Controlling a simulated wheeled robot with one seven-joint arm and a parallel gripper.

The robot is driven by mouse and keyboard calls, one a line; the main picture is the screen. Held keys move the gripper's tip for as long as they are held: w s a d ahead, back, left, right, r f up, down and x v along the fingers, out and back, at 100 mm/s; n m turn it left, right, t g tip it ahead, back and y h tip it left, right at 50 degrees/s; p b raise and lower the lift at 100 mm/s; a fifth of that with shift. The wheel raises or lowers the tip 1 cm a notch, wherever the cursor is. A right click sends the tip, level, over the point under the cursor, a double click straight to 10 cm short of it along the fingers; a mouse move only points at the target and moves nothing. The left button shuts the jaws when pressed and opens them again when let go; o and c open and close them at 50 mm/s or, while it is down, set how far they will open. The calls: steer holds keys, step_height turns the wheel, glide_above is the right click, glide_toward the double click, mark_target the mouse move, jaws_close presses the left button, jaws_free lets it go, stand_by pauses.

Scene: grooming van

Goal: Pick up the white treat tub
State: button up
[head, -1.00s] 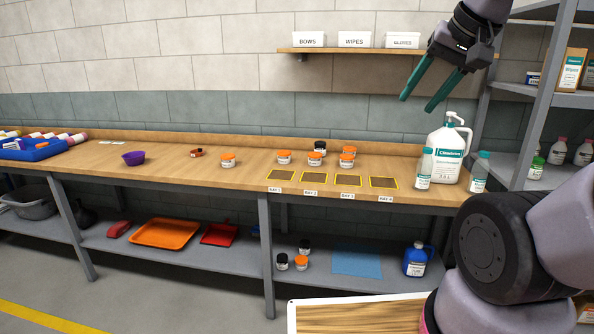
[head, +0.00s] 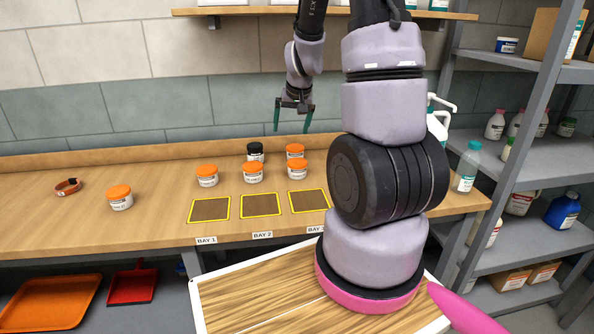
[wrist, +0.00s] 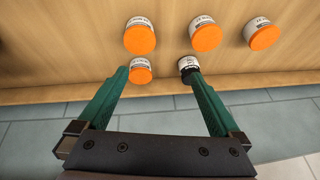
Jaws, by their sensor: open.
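Several white tubs with labels too small to read stand on the wooden counter. Orange-lidded ones form a front row: a left tub (head: 207,176), a middle tub (head: 252,173) and a right tub (head: 297,169). Behind them are a black-lidded tub (head: 255,152) and another orange-lidded tub (head: 295,151). One more orange-lidded tub (head: 120,198) stands apart at left. I cannot tell which is the treat tub. My gripper (head: 292,130) is open and empty, pointing down above the back tubs. In the wrist view, the black-lidded tub (wrist: 187,64) is partly hidden by a green finger.
Yellow-edged bay mats, including one at left (head: 209,210), lie in front of the tubs. A clear bottle (head: 468,168) and a partly hidden white jug (head: 437,124) stand at right. A wall shelf (head: 240,11) hangs above.

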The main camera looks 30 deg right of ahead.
glide_toward(298, 162)
steer(key=shift+g+h, duration=0.4)
steer(key=x, duration=0.6)
steer(key=shift+w+a+r, duration=0.1)
steer(key=shift+w+a, duration=0.1)
steer(key=shift+a, duration=0.2)
steer(key=shift+x, duration=2.8)
steer(key=shift+a, duration=0.1)
steer(key=c, duration=1.2)
steer(key=shift+o, duration=0.2)
steer(key=shift+r, duration=0.1)
